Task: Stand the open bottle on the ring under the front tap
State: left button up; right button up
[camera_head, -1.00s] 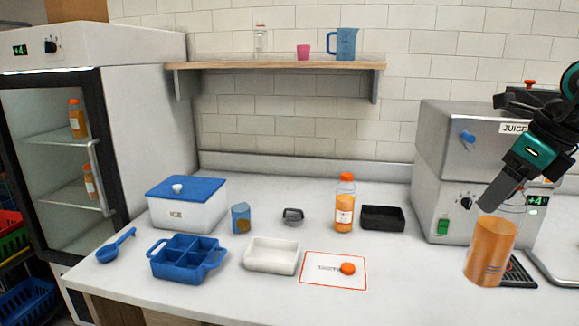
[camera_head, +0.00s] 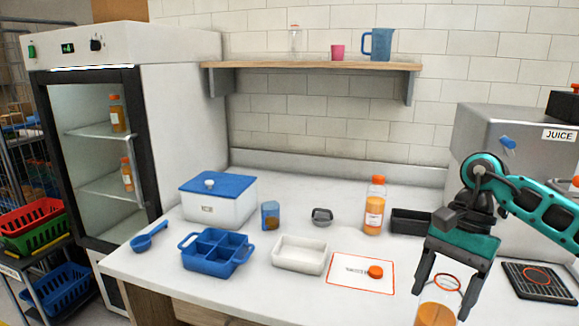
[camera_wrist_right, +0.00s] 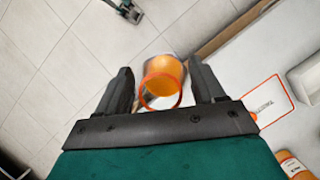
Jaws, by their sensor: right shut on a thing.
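My right gripper (camera_head: 443,302) is shut on a clear open container (camera_head: 428,294) with an orange rim and orange juice inside; I cannot tell if it is the bottle. The picture's lower edge cuts it off. In the right wrist view it sits between the fingers, its open mouth (camera_wrist_right: 160,103) facing the camera. The drip tray (camera_head: 515,270), with a red ring (camera_head: 537,275) on it, lies bare to the right of the gripper. A loose orange cap (camera_head: 376,272) lies on the white mat (camera_head: 345,268). My left gripper is not in view.
A capped juice bottle (camera_head: 374,207) stands by a black tray (camera_head: 408,222). The juicer (camera_head: 500,135) stands at right. A white tray (camera_head: 300,254), blue divided tray (camera_head: 214,264), blue cup (camera_head: 270,216) and ice box (camera_head: 215,208) stand left. My right forearm crosses before the juicer.

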aim_at(418, 325)
jog(key=s+a+f+n+h, duration=0.1)
jog(key=n, duration=0.1)
jog(key=s+a+f+n+g+h, duration=0.1)
jog(key=a+n, duration=0.1)
jog(key=n, duration=0.1)
jog(key=s+a+f+n, duration=0.1)
jog(key=f+n, duration=0.1)
jog(key=n, duration=0.1)
jog(key=shift+a+g+h, duration=0.3)
jog(key=shift+h, duration=0.1)
jog(key=shift+s+a+f+n+h, duration=0.25)
jog(key=shift+a+f+n+h, duration=0.15)
jog(key=shift+n, duration=0.4)
jog(key=shift+w, duration=0.1)
